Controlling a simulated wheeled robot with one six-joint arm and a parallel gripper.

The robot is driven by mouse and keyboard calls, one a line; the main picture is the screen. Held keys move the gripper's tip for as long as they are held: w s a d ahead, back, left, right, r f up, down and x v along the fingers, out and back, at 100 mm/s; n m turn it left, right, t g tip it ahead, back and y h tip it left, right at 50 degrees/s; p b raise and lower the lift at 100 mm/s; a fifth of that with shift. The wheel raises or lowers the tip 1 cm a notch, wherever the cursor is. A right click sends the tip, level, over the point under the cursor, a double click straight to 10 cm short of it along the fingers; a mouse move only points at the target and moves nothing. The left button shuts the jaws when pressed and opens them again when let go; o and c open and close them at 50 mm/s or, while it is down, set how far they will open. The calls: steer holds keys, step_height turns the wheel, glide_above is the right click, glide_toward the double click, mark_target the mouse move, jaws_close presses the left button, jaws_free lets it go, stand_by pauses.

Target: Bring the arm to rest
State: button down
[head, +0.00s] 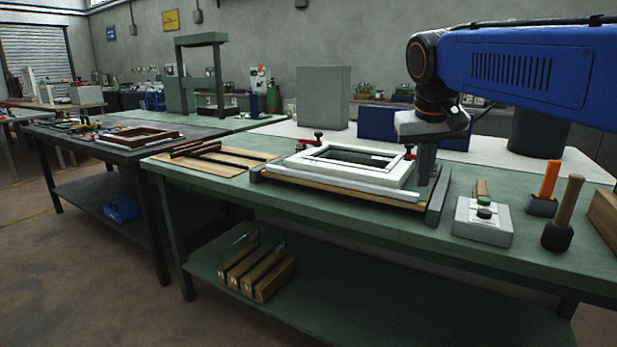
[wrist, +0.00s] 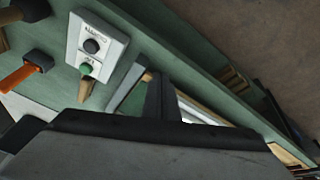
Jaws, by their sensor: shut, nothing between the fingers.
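My gripper (head: 427,165) hangs from the blue arm (head: 520,65) over the right end of the green workbench. Its fingers are together and point down, with nothing held. In the head view it is beside the right side of a white frame (head: 310,172) that lies flat in a fixture on a wooden board. I cannot tell whether the fingertips touch the fixture. In the wrist view the gripper (wrist: 160,98) shows as a dark finger in front of the grey housing, with part of the frame hidden behind it.
A control box (head: 483,222) with a green button, an orange-handled tool (head: 547,182) and a mallet (head: 563,215) stand right of the fixture. Red clamps (head: 319,137) sit at the frame's back. Brown strips (head: 200,149) lie left. Wooden blocks (head: 262,272) are on the lower shelf.

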steer(key=s+d+f, duration=0.2)
steer(key=s+f, duration=1)
steer(key=s+d+f+t+y, duration=0.1)
steer(key=s+d+f, duration=0.1)
steer(key=s+f, duration=1.1)
steer(key=shift+f+n+y, duration=0.25)
steer(key=shift+n+y, duration=0.05)
steer(key=shift+a, duration=0.3)
